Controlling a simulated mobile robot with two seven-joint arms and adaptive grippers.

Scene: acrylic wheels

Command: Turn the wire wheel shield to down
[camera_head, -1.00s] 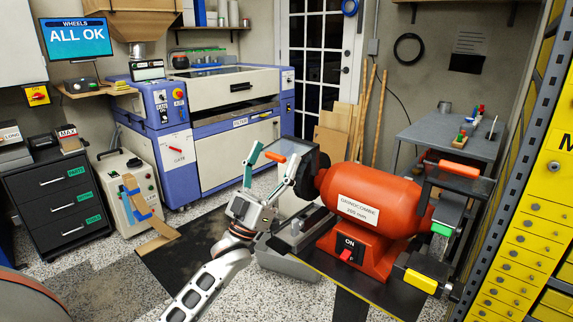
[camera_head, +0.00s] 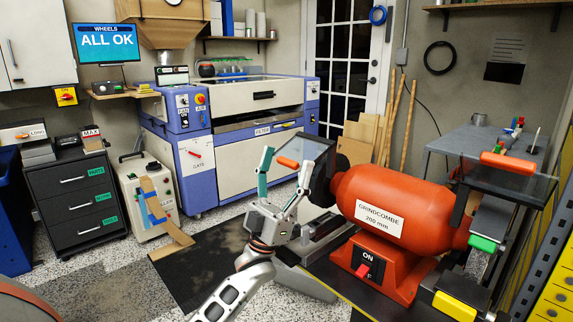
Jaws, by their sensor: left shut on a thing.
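A red-orange bench grinder (camera_head: 395,207) stands on a dark bench, its red ON switch (camera_head: 362,270) at the front. At its left end a clear, dark-framed shield (camera_head: 318,150) with an orange handle (camera_head: 288,162) stands raised and tilted in front of a dark wheel (camera_head: 343,160). My left gripper (camera_head: 287,160) reaches up from below and is shut on this handle. A second clear shield (camera_head: 523,183) with an orange handle (camera_head: 507,162) lies nearly level at the right end. I cannot tell the wheel types. My right gripper is out of view.
Yellow drawers (camera_head: 560,290) stand close on the right. A grey side table (camera_head: 450,143) is behind the grinder. A blue-and-white machine (camera_head: 240,140) stands at the back. Open floor (camera_head: 110,275) lies to the left.

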